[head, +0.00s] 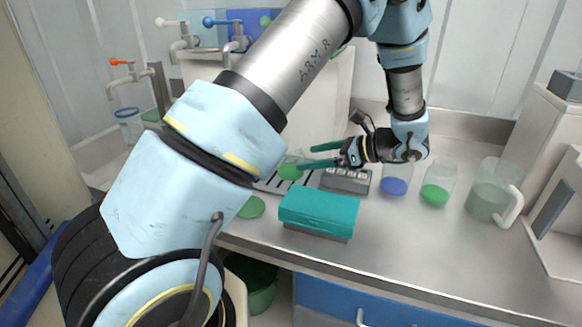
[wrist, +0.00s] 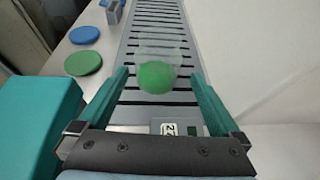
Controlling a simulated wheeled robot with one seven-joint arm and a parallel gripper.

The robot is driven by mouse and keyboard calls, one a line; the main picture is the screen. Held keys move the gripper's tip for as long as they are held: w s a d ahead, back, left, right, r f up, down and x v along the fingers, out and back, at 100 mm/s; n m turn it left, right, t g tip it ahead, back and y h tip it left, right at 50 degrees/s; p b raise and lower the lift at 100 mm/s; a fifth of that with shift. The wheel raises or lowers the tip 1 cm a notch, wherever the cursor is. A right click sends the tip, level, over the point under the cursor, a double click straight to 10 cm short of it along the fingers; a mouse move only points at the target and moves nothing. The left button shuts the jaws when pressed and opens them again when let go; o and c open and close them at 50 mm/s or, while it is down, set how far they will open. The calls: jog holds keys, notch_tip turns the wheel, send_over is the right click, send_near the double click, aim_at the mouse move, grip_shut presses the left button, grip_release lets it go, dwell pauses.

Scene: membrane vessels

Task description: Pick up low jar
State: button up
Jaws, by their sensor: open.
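A low clear jar with green at its bottom (wrist: 157,74) stands on a slatted strip (wrist: 158,28). In the wrist view it appears between the tips of my open gripper (wrist: 160,80), with a gap on both sides. I cannot tell whether the fingertips reach level with it. In the head view the jar (head: 290,171) is beside the green fingers of my gripper (head: 307,157), partly hidden by them and my arm.
A teal box (head: 318,210) stands at the counter's front. A grey box with buttons (head: 345,181) is below my gripper. A blue-bottomed jar (head: 394,186), a green-bottomed jar (head: 435,194) and a jug (head: 487,199) stand right. Green (wrist: 83,63) and blue discs (wrist: 85,35) lie left.

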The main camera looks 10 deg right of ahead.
aim_at(294, 159)
jog(key=p+x, duration=0.2)
jog(key=x, duration=0.4)
jog(key=shift+s+r, duration=0.1)
jog(key=shift+r, duration=0.05)
jog(key=p+x, duration=0.1)
jog(key=x, duration=0.2)
jog(key=shift+a+f+p, duration=0.2)
jog(key=shift+a+p, duration=0.15)
jog(key=shift+p, duration=0.05)
jog(key=shift+w+a+f, duration=0.25)
jog(key=shift+f, duration=0.05)
jog(key=c, duration=1.3)
jog(key=shift+r, duration=0.2)
jog(key=shift+c, duration=0.2)
notch_tip(294, 159, up, 10)
jog(key=shift+f+b, duration=0.15)
jog(key=shift+b, duration=1.1)
